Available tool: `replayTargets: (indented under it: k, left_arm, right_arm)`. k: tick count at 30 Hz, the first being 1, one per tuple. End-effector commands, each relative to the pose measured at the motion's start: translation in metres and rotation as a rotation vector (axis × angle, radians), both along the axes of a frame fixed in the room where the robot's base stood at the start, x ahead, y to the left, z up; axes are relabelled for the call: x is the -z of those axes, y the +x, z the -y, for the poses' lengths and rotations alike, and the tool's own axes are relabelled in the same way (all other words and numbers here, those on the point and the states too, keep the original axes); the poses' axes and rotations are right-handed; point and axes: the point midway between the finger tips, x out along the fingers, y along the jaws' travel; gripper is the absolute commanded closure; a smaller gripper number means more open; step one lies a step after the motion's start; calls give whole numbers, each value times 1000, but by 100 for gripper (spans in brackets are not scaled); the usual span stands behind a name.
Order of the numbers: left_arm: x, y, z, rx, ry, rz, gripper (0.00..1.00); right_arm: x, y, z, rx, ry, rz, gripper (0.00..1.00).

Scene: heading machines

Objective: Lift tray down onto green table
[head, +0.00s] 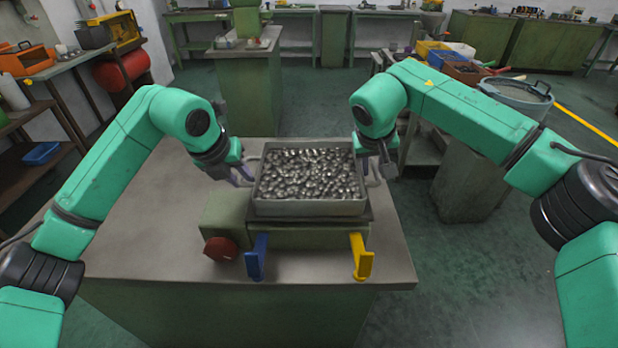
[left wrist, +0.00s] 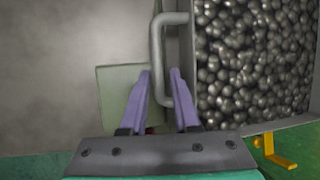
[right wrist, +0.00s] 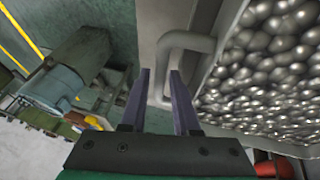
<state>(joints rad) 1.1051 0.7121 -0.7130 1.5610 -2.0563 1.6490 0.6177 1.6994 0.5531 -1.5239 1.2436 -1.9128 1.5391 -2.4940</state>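A grey metal tray (head: 310,208) filled with shiny metal pieces sits level on a green fixture (head: 305,236) with a red knob, a blue lever and a yellow lever. The fixture stands on a grey-topped green table (head: 150,225). My left gripper (head: 243,175) is at the tray's left handle; in the left wrist view the handle bar (left wrist: 157,50) shows between its parted fingers. My right gripper (head: 374,167) is at the right handle; in the right wrist view that handle bar (right wrist: 162,68) shows between its parted fingers. Finger contact with either bar cannot be told.
Another green table (head: 245,85) stands behind. A shelf with orange and red items (head: 120,70) is at the left. A round bin (head: 515,95) and coloured boxes (head: 460,68) are at the right. The tabletop left of the fixture is clear.

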Motion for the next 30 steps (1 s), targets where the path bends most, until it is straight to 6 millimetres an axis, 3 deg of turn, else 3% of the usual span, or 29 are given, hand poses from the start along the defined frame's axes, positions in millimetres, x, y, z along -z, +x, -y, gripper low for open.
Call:
replayTargets:
  k: [3, 5, 6, 30]
  left_arm:
    - [0, 0, 0, 0, 0, 0, 74]
    - [0, 0, 0, 0, 0, 0, 97]
    - [0, 0, 0, 0, 0, 0, 100]
    - [-1, 0, 0, -1, 0, 1, 100]
  right_arm:
    - [0, 0, 0, 0, 0, 0, 74]
    - [0, 0, 0, 0, 0, 0, 97]
    - [0, 0, 0, 0, 0, -1, 100]
    - [-1, 0, 0, 1, 0, -1, 100]
